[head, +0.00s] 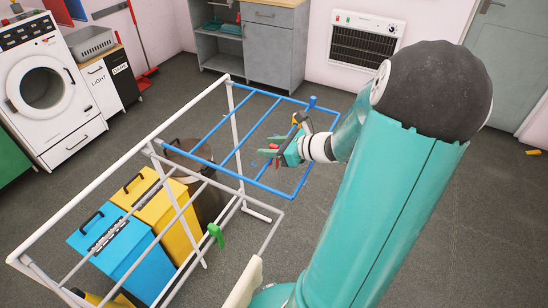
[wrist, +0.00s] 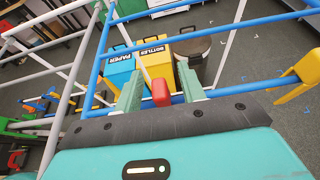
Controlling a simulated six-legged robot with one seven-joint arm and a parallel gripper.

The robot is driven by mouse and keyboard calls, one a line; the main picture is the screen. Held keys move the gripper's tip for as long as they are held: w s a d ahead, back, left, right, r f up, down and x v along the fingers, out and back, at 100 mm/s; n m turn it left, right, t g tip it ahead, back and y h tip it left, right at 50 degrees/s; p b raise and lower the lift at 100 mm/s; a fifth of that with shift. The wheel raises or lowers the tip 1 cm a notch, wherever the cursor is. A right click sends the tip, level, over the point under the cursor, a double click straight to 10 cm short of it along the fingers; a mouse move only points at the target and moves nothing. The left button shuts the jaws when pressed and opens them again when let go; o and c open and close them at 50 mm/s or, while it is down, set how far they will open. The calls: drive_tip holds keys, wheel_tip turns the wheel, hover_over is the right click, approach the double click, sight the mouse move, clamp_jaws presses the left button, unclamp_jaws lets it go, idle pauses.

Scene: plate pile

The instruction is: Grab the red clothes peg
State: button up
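The red clothes peg (wrist: 160,93) sits on a blue rail of the drying rack in the wrist view. It lies between the two green fingers of my gripper (wrist: 158,84), with gaps on both sides. My gripper is open and its fingers straddle the peg. In the head view my gripper (head: 279,153) is at the blue part of the rack, and a small red patch shows by its fingers. The peg's lower part is hidden in the wrist view.
A yellow peg (wrist: 296,76) hangs on the blue rail close to the right. Under the rack stand a blue bin (head: 113,250), a yellow bin (head: 160,212) and a round brown bin (head: 208,203). Open floor lies to the right.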

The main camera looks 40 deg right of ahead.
drive_tip(key=shift+w+a+f, duration=0.15)
drive_tip(key=shift+w+a, duration=0.05)
drive_tip(key=shift+w, duration=0.2)
clamp_jaws()
